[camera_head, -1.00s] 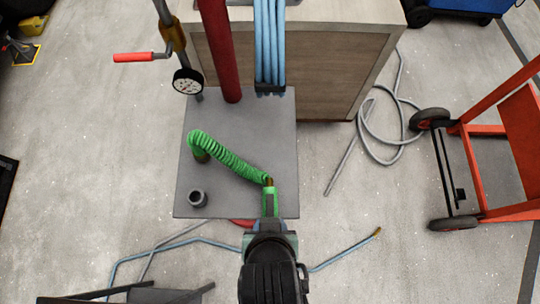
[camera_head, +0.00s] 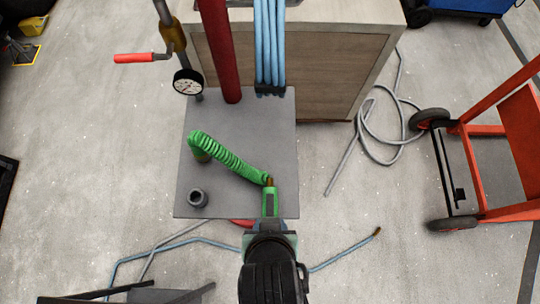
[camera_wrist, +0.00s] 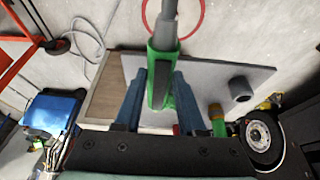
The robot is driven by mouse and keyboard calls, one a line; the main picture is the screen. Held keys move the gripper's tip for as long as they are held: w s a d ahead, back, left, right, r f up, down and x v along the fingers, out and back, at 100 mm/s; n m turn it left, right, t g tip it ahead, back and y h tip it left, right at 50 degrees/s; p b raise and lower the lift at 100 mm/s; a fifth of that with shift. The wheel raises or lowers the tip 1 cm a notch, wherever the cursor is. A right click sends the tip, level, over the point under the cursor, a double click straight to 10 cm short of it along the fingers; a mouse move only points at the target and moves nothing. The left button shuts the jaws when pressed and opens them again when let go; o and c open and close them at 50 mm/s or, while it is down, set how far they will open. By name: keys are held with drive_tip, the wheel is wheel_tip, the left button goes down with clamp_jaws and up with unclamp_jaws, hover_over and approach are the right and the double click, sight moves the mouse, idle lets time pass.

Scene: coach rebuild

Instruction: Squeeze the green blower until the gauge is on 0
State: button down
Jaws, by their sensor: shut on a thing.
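The green blower (camera_head: 269,203) is at the front right of the grey plate, at the end of a green coiled hose (camera_head: 230,160). My gripper (camera_head: 270,232) is shut on the blower. In the wrist view, the blower (camera_wrist: 159,80) sits between the two blue-grey fingers of my gripper (camera_wrist: 157,97). The round gauge (camera_head: 187,82) with a white face and black rim is on the stand at the back left of the plate. It also shows in the wrist view (camera_wrist: 262,139). Its reading is too small to tell surely.
The grey plate (camera_head: 240,120) carries a red post (camera_head: 220,50) and a short grey tube (camera_head: 197,198). A red-handled crank (camera_head: 135,57) is by the gauge. A wooden cabinet (camera_head: 310,75) stands behind. A red trolley (camera_head: 505,150) is at right. Hoses lie on the floor.

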drive_tip(key=shift+r+p, duration=0.95)
drive_tip(key=shift+p, duration=0.1)
drive_tip(key=c, duration=1)
unclamp_jaws()
clamp_jaws()
drive_tip(key=shift+f, duration=0.3)
drive_tip(key=shift+f+b, duration=0.5)
drive_tip(key=shift+f, duration=0.2)
